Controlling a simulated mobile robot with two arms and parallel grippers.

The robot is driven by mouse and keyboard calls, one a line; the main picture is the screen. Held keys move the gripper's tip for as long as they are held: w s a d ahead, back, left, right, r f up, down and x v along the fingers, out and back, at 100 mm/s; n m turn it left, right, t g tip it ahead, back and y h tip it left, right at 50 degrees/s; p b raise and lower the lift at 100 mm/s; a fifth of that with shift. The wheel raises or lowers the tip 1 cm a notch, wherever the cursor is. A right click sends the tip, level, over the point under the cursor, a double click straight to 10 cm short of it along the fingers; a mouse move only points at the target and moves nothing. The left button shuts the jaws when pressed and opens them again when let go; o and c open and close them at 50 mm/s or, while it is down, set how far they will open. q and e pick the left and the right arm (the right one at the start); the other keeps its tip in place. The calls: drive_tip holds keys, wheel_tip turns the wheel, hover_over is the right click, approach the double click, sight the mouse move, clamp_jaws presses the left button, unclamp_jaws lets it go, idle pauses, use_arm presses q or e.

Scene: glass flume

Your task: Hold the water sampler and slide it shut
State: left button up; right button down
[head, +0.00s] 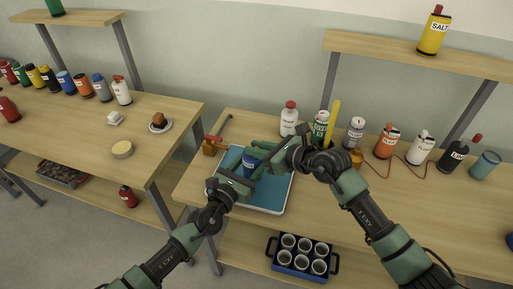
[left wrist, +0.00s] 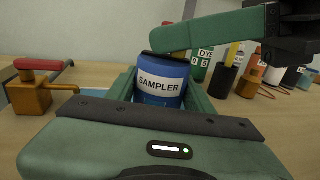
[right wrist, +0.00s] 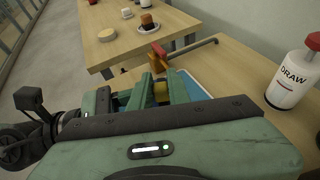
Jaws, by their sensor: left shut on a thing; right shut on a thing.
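The water sampler (head: 250,162) is a blue cylinder with a white label reading SAMPLER and a dark top. It is upright over the blue tray, and its label faces the left wrist view (left wrist: 161,86). My left gripper (head: 248,174) is shut around its body from the near left. My right gripper (head: 264,157) comes in from the right and is shut at the sampler's upper part, its fingers crossing over the top in the left wrist view. In the right wrist view the fingers hide most of the sampler. I cannot tell whether it is fully shut.
A blue tray (head: 268,198) with a pale rim lies below. Behind it are an orange valve block (head: 210,147) with a red handle and a white DRAW bottle (head: 289,119). Several bottles stand to the right. A cup crate (head: 302,257) sits on the lower shelf.

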drive_tip(key=shift+w+a, duration=1.1)
drive_tip(key=c, duration=1.3)
unclamp_jaws()
drive_tip(key=shift+s+d, duration=0.1)
drive_tip(key=v, duration=1.2)
